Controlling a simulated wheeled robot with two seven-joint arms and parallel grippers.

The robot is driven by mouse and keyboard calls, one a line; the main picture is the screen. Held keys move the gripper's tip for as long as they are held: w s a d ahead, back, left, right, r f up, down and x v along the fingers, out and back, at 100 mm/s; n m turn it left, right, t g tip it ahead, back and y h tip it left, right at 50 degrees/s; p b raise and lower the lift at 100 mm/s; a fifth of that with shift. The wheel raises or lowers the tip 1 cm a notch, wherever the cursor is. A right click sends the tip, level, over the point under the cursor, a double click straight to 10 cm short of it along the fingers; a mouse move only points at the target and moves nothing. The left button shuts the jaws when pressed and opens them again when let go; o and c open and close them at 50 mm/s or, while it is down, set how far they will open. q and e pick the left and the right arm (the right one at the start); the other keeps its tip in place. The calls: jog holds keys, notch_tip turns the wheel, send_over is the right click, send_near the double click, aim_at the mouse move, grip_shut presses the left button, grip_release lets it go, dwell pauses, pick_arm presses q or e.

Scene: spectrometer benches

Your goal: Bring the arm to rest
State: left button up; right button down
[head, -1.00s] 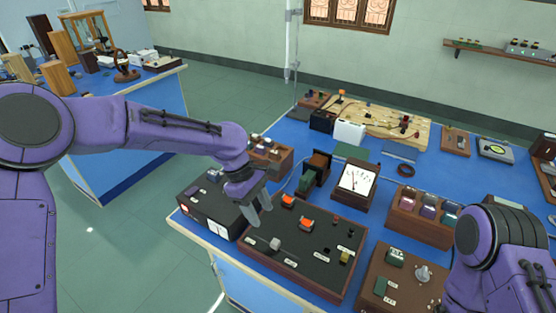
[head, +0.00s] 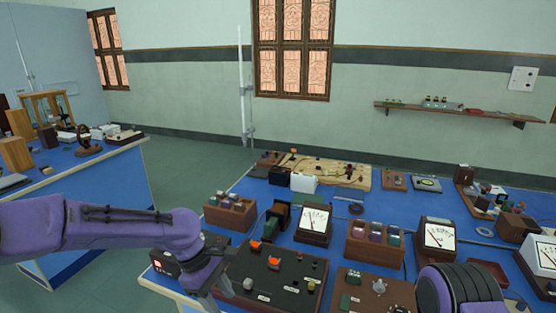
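My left arm comes in from the left, and its gripper (head: 212,299) hangs over the front left of the blue bench, beside the dark switch panel (head: 262,284) with orange switches. The fingers are partly cut by the lower picture edge, so their opening is unclear. I see nothing held in them. My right arm shows only as a purple rounded link at the lower right; its gripper is out of the picture.
The blue bench (head: 340,213) is crowded with a white-faced meter (head: 314,222), a second meter (head: 436,237), a wooden block with coils (head: 376,243) and a wired wooden board (head: 338,173). A second bench (head: 98,196) stands at left, with green floor between.

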pick_arm(q)
jog(key=w+d+f+m+t+h, duration=0.1)
jog(key=w+d+m+t, duration=0.15)
jog(key=w+t, duration=0.25)
jog(key=s+a+f+m+t+y+b, duration=0.1)
jog(key=s+a+f+t, duration=0.15)
jog(key=f, duration=0.75)
jog(key=s+a+f+m+y+b, duration=0.1)
jog(key=s+a+f+y, duration=0.3)
jog(key=s+a+f, duration=0.5)
jog(key=s+a+f+g+y, duration=0.1)
jog(key=s+a+f, duration=0.1)
jog(key=s, duration=0.5)
jog(key=s+a+f+m+y+b, duration=0.1)
jog(key=s+a+f, duration=0.2)
jog(key=s, duration=0.5)
jog(key=s+a+f+m+g+y+b, duration=0.1)
jog(key=s+a+f, duration=0.2)
jog(key=s, duration=0.4)
jog(key=shift+s+f+g+y, duration=0.3)
jog(key=shift+s+f+g, duration=0.05)
jog(key=shift+f, duration=0.45)
jog(key=shift+d+m+b, duration=0.1)
jog(key=shift+m+b, duration=0.15)
jog(key=shift+b, duration=0.05)
